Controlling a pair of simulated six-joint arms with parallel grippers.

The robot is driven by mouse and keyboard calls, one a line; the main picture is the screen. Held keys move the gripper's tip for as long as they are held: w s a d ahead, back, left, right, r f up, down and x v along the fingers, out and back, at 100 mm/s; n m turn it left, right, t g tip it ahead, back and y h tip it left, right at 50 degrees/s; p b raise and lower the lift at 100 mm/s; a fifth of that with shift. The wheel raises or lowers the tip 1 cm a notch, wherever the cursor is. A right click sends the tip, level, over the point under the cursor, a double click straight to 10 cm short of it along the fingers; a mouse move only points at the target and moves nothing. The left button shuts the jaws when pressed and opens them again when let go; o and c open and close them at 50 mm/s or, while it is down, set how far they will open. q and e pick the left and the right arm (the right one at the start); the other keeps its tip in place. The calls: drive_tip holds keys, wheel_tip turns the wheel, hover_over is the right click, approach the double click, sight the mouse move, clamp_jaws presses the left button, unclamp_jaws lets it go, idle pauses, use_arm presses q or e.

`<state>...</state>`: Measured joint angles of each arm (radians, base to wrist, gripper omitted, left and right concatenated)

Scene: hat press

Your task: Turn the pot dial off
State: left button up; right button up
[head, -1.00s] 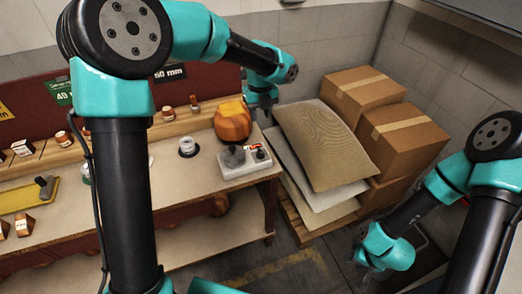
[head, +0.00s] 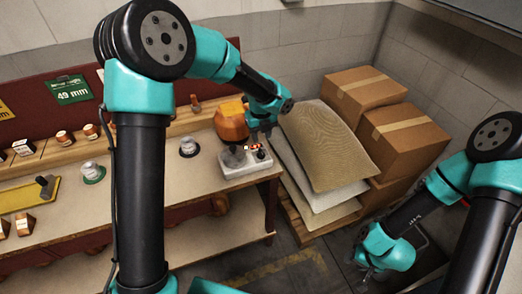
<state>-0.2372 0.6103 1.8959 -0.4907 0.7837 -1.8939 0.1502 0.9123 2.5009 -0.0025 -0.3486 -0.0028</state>
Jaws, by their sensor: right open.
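A white control box (head: 246,169) stands at the right end of the bench. It has a grey rounded part (head: 234,156), a small red-marked label or display and a dark knob (head: 260,154) at its right side; I cannot tell for sure which is the pot dial. My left gripper (head: 262,135) points down just above and behind the box, close to the dark knob; its fingers are too small to show whether they are open. An orange rounded block (head: 231,121) stands behind the box. My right gripper (head: 368,268) is open, low at right, away from the bench.
Sacks (head: 320,140) are stacked on a pallet right of the bench, with cardboard boxes (head: 402,135) behind them. A small white-topped round item (head: 188,147) stands on the bench left of the box. A yellow tray (head: 28,195) lies at far left.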

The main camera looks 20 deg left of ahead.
sight(261, 151)
use_arm(q)
wheel_tip(261, 151, down, 8)
drive_tip(key=shift+f, duration=0.2)
drive_tip(key=shift+c, duration=0.2)
clamp_jaws()
idle(0.3)
